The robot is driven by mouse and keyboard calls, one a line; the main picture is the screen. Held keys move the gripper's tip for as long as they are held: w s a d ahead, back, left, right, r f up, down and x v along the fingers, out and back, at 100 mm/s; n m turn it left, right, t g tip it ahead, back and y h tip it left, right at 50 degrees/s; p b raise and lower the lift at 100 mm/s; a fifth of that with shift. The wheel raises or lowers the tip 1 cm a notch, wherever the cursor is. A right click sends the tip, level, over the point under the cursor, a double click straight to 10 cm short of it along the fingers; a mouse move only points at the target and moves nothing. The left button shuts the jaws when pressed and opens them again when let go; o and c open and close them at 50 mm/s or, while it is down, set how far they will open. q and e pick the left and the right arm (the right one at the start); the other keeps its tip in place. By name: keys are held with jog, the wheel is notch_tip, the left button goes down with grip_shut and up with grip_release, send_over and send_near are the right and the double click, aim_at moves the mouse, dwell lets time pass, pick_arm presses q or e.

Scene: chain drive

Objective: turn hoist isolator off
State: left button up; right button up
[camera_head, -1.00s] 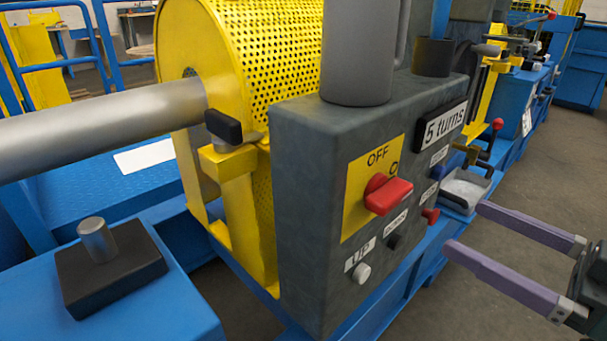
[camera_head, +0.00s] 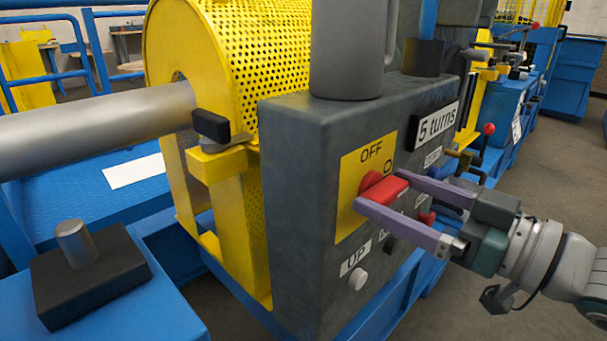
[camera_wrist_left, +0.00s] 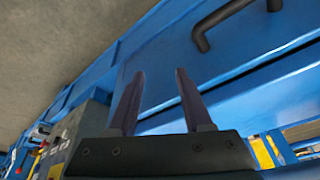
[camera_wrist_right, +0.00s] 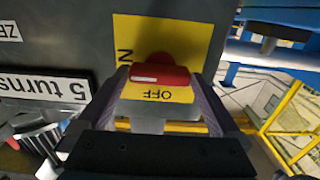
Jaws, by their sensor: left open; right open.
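The hoist isolator is a red handle (camera_head: 385,190) on a yellow plate (camera_head: 350,208) on the grey box's front. OFF is printed at the plate's top; a partly hidden mark is at its right. The handle lies sideways, its end toward that mark. My right gripper (camera_head: 380,188) is open, with its purple fingers at either side of the handle; contact cannot be told. In the right wrist view the handle (camera_wrist_right: 160,75) sits between both fingertips. My left gripper (camera_wrist_left: 159,73) is open and empty in the left wrist view, facing blue framework.
Below the isolator are a white UP button (camera_head: 357,279) and a dark button partly behind my gripper. A "5 turns" sign (camera_head: 437,126) is at the upper right. A yellow mesh guard (camera_head: 270,50) and a silver shaft (camera_head: 90,128) stand left.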

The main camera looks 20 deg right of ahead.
jog(key=shift+c, duration=0.2)
jog(key=c, duration=1)
